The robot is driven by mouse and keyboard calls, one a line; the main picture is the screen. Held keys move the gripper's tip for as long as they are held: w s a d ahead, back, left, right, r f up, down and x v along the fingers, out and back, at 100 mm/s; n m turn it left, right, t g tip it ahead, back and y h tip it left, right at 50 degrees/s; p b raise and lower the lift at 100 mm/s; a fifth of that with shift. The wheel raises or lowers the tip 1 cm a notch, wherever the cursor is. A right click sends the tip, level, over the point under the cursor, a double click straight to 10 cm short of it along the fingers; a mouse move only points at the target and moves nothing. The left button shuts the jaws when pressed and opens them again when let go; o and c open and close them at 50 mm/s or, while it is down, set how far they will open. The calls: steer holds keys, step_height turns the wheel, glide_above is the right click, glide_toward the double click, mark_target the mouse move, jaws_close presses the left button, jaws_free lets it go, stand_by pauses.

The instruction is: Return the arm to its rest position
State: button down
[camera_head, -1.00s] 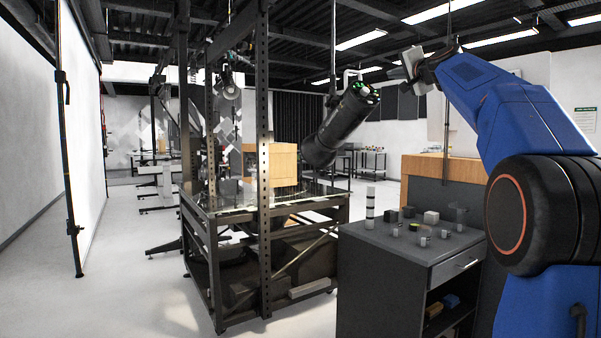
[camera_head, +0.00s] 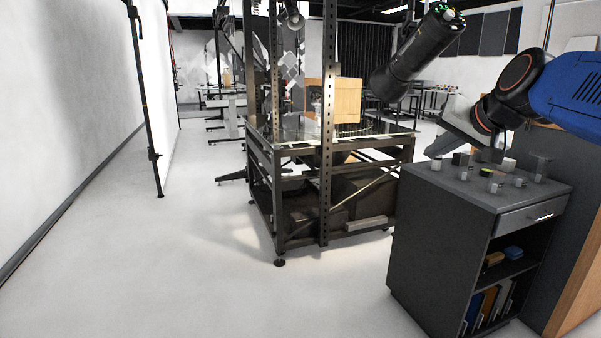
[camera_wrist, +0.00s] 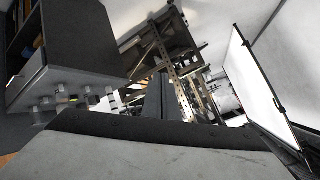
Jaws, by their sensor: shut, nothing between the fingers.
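My blue arm (camera_head: 575,92) reaches in from the right side of the head view, with a black and orange wrist joint. My gripper (camera_head: 437,150) hangs at its left end, at about the height of the cabinet top and in front of or beside it; the exact gap is hard to tell. In the wrist view the dark fingers of my gripper (camera_wrist: 158,98) are together with nothing between them. The grey gripper housing fills the bottom of that view.
A dark cabinet (camera_head: 440,245) carries several small pots and blocks below my wrist. A metal turntable frame (camera_head: 328,190) stands left of it, with a black studio lamp (camera_head: 415,55) above. A white panel (camera_head: 148,80) stands at left. The floor (camera_head: 180,270) between is clear.

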steer(key=s+a+f+n+g+h, duration=0.1)
steer(key=s+f+n+g, duration=0.3)
steer(key=s+f, duration=2.2)
step_height(320, 180, down, 4)
steer(key=shift+f+n+g+h, duration=0.1)
steer(key=shift+n+g+h, duration=0.35)
steer(key=shift+g, duration=0.45)
